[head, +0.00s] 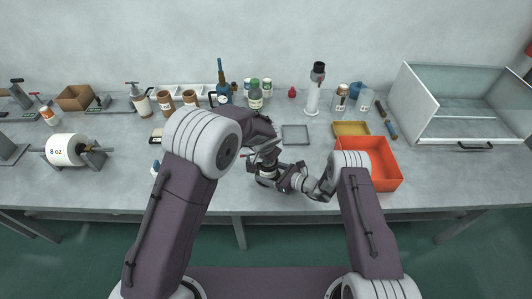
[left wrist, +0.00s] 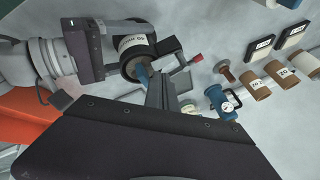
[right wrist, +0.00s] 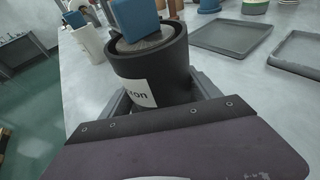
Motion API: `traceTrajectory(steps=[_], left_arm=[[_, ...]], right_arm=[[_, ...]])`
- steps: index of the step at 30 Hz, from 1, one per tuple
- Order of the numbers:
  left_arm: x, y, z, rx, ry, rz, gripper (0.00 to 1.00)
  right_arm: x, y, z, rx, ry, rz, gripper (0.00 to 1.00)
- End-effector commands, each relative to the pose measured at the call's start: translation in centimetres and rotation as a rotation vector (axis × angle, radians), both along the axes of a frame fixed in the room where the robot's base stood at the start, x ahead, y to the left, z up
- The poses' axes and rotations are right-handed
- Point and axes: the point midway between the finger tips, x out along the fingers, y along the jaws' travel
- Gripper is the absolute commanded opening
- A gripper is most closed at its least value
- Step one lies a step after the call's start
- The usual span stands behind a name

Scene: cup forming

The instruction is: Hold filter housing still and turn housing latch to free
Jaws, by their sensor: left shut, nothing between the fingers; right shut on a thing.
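The filter housing, a dark cylinder with a white label (right wrist: 152,75), stands upright between the fingers of my right gripper (right wrist: 160,98), which is shut on it. In the head view the housing (head: 266,173) sits below my left gripper (head: 268,150), partly hidden by it. A blue block (right wrist: 135,18) sits on the housing's grey top; I cannot tell if it is the latch. My left gripper (left wrist: 162,85) is shut and empty, close to the housing (left wrist: 133,48) and its blue top part (left wrist: 143,74). I cannot tell if they touch.
An orange bin (head: 385,165) stands right of my right gripper. A grey tray (head: 295,134) and a yellow tray (head: 350,128) lie behind. Bottles, brown jars (head: 166,102) and a blue gauge device (left wrist: 222,103) stand further back. A glass-sided case (head: 465,105) is at right.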

Motion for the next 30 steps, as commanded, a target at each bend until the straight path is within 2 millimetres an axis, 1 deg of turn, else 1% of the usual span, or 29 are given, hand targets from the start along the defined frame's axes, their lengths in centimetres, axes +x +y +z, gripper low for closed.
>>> traceTrajectory(steps=[1,5,17,30], left_arm=[[0.24,0.39,-0.26,0.001,0.002,0.001,0.00],[0.55,0.75,-0.49,0.001,0.001,-0.001,0.00],[0.62,0.74,-0.48,0.001,0.001,0.006,0.00],[0.96,0.64,-0.50,0.002,0.001,0.087,0.00]], right_arm=[[0.01,-0.01,0.00,0.000,0.000,0.000,0.23],[0.00,0.01,-0.01,0.000,0.000,0.000,0.23],[0.00,0.01,-0.01,0.000,0.000,0.000,0.23],[-0.01,0.01,-0.02,0.000,0.000,0.000,0.23]])
